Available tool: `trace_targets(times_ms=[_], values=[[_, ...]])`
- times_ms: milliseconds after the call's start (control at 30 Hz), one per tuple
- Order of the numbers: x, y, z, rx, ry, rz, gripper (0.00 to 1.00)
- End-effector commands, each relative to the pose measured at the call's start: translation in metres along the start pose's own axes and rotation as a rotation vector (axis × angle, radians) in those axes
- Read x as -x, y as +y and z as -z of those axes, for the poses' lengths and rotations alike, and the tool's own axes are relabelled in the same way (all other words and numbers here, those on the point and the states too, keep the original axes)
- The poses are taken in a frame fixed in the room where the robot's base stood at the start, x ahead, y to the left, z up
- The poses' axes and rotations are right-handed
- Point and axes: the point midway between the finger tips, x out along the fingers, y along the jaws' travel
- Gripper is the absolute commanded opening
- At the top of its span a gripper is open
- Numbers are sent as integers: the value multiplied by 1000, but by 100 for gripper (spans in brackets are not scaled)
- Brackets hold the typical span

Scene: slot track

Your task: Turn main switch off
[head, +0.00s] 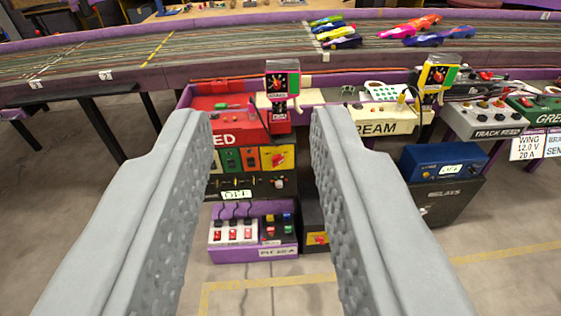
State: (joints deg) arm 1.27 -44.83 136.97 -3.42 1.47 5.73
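My gripper (260,118) is open and empty, its two grey fingers wide apart in the foreground. Between the fingers, beyond them, stands a stack of control boxes under the track. A yellow panel with a red rotary knob (278,159) is on the stack, left of the right finger. A second yellow plate with a red knob (318,239) is on a dark box lower down, partly hidden by the right finger. No readable label shows which one is the main switch. Neither finger appears to touch a control.
A red box (222,108) tops the stack; a purple box with several switches (253,232) sits at its foot. A slot track (200,50) with toy cars crosses behind. A blue box (442,163) stands right on a black relay box. Floor in front is clear.

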Motion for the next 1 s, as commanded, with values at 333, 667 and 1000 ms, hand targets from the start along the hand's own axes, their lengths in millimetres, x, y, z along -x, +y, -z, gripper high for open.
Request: trace_targets(times_ms=[333, 667, 1000], values=[[-100, 16, -36, -74, -30, -19, 31], [-185, 31, -87, -157, -60, -7, 31], [-262, 46, -159, -262, -107, 27, 31]])
